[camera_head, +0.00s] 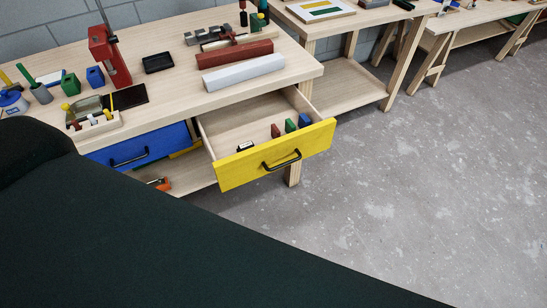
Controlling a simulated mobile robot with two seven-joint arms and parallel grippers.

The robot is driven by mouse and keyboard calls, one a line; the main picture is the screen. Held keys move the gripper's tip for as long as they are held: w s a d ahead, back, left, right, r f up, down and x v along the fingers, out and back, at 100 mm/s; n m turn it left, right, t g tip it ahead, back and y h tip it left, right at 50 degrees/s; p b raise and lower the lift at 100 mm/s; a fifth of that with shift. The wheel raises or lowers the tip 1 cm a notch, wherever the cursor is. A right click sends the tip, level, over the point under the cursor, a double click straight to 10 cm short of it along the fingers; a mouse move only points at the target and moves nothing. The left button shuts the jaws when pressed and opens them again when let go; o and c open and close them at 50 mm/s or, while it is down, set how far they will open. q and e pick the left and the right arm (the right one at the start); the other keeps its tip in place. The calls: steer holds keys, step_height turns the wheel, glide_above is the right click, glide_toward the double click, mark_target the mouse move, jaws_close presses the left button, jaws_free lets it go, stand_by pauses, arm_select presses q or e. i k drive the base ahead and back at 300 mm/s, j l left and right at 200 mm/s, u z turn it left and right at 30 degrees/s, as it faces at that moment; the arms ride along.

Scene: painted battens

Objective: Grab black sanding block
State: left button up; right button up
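The yellow-fronted drawer (232,174) stands open under the workbench. In it, a small black block with a pale patch (245,146) lies near the front left; it may be the black sanding block, but it is too small to be sure. A red block (275,131), a green block (290,126) and a blue block (304,120) stand in a row to its right. A black, shallow, tray-like item (158,63) lies on the bench top. Neither of my grippers shows in the head view.
The bench top (185,88) holds a long dark red batten (235,54), a pale batten (244,72) and a red stand (108,54). A blue drawer (140,147) is shut. A dark shape fills the lower left. Grey floor (430,180) is clear at right.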

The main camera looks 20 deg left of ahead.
mark_target(246, 145)
steer(key=i+j+z, duration=0.1)
steer(key=j+z, duration=0.25)
steer(key=j, duration=0.6)
steer(key=j+z, duration=0.3)
steer(key=j, duration=0.65)
steer(key=k+l, duration=0.15)
steer(key=k, duration=0.45)
steer(key=i+j, duration=0.1)
steer(key=i, duration=0.2)
steer(key=i+j, duration=0.1)
steer(key=i, duration=0.2)
